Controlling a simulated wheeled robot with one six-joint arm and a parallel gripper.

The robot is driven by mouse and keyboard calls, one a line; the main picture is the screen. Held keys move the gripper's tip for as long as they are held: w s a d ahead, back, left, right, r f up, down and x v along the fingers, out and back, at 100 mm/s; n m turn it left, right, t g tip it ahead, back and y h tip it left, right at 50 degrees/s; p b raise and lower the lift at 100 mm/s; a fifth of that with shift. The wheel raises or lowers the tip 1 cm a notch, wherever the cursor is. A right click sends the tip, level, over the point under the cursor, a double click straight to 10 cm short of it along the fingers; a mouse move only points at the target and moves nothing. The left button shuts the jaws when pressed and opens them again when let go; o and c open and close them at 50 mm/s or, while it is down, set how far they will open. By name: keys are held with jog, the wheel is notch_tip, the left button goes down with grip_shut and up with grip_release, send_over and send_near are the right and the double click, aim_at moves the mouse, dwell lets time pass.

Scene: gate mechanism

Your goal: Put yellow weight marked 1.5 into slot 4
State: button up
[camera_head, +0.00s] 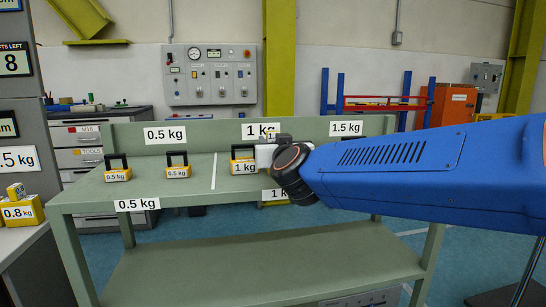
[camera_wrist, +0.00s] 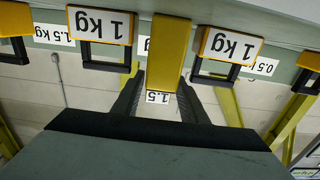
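My gripper (camera_wrist: 160,84) is over the green bench between two 1 kg weights. Its dark fingers flank a plain yellow block with a small tag reading 1.5 (camera_wrist: 158,97) at its near end. I take this block (camera_wrist: 167,50) to be the yellow weight marked 1.5, shut between the fingers. In the head view, my gripper (camera_head: 268,150) is right beside a 1 kg weight (camera_head: 243,168), and a small tag showing "1" (camera_head: 271,135) stands above it. The rest of the held weight is hidden there. No marking reading slot 4 is legible.
The green bench (camera_head: 330,195) carries two 0.5 kg weights (camera_head: 117,174) at left. The other 1 kg weight (camera_wrist: 101,25) shows in the wrist view. The back panel has labels 0.5, 1 and 1.5 kg (camera_head: 346,128). A 0.8 kg weight (camera_head: 20,212) sits far left.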

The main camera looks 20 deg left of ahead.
jog(key=shift+w+a, duration=0.25)
jog(key=shift+w, duration=0.25)
jog(key=shift+c, duration=0.6)
grip_shut()
dwell(0.4)
jog(key=shift+r, duration=0.15)
